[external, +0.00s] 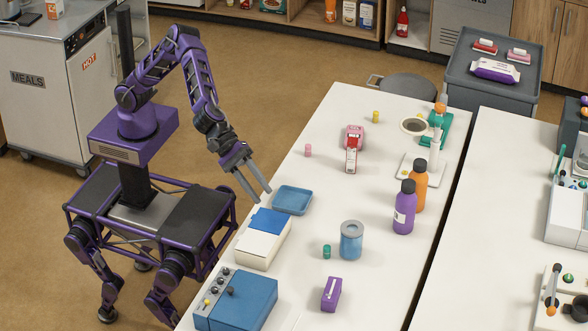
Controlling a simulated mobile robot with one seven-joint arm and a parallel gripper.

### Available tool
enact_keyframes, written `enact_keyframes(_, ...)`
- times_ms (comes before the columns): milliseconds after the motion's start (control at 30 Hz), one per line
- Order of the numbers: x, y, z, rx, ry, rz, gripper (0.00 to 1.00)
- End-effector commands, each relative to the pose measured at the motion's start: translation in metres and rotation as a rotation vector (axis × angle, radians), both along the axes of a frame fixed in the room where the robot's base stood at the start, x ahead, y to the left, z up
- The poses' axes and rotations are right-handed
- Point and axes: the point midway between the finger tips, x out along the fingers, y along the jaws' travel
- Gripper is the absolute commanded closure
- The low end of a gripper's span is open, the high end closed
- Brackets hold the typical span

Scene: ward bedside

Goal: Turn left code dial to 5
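A blue box (250,302) stands at the near left end of the white table. Its grey sloped panel (211,290) carries several small dark knobs and a yellow button. No dial is clearly labelled as the left code dial, and any numbers or pointer settings are too small to read. My gripper (265,196) is open and empty, its two grey fingers apart. It hangs above the table's left edge, beside the blue tray and well behind the blue box, touching no knob.
A white box with a blue top (262,243) stands between my gripper and the blue box. A blue tray (292,199), a blue can (351,241), a purple block (331,294) and purple and orange bottles (404,208) stand on the table (330,140). Its centre has free room.

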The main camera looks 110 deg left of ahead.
Motion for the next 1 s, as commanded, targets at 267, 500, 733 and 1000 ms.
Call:
enact_keyframes(267, 0.01, -0.008, 0.035, 0.139, -0.262, -0.19, 0.63)
enact_keyframes(500, 0.01, -0.01, 0.044, 0.19, -0.336, -0.254, 0.63)
enact_keyframes(733, 0.01, -0.011, 0.045, 0.192, -0.337, -0.256, 0.63)
enact_keyframes(1000, 0.005, -0.015, 0.024, 0.233, -0.327, -0.26, 0.45)
